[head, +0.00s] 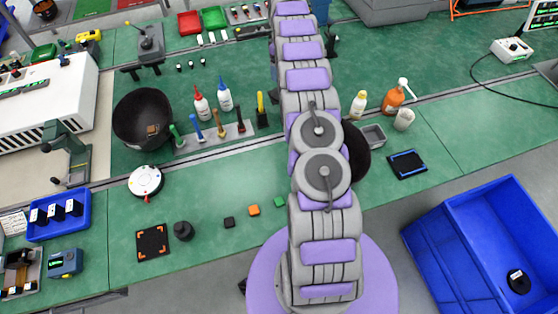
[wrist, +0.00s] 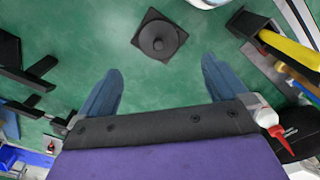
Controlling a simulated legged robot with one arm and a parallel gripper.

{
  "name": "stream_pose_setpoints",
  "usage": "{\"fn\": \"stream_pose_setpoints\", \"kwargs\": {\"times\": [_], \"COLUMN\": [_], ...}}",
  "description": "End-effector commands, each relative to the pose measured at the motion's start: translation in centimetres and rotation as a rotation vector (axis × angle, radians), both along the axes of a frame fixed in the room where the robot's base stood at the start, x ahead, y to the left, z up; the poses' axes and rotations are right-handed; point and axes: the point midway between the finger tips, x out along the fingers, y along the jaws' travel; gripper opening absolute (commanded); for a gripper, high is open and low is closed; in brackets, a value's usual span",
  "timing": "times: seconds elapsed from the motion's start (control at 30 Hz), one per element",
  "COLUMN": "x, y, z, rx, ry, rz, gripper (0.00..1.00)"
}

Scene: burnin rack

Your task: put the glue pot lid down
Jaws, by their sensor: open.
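A dark square piece with a round raised knob, which looks like the glue pot lid (wrist: 160,38), lies on the green surface in the wrist view. My gripper (wrist: 161,66) is open, its two blue fingers wide apart. The piece is beyond the fingertips, roughly centred between them, with green surface showing around it. Nothing is between the fingers. In the head view my arm runs up out of the top of the picture, and the gripper does not show there. A small black round pot (head: 183,231) stands on the near bench; I cannot tell whether it is the glue pot.
In the wrist view a yellow-handled tool (wrist: 290,48) is at right and dark stands (wrist: 28,75) are at left. The head view shows a black bowl (head: 143,115), bottles (head: 202,104), an orange-cornered mat (head: 152,243), a blue-cornered mat (head: 407,164) and a blue bin (head: 440,240).

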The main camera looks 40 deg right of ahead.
Motion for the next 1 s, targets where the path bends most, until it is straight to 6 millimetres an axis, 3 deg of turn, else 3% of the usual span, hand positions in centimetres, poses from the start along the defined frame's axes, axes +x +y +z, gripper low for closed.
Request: {"fn": "stream_pose_setpoints", "kwargs": {"times": [0.27, 0.47, 0.77, 1.0], "x": [-0.9, -2.9, -7.3, -12.1], "y": [4.6, 8.8, 15.0, 19.8], "z": [5.2, 9.0, 13.8, 16.9], "rx": [-0.004, -0.003, -0.002, -0.005], "ry": [0.010, 0.026, 0.050, 0.064], "rz": [-0.046, -0.092, -0.161, -0.216], "gripper": [1.00, 1.00, 1.00, 1.00]}}
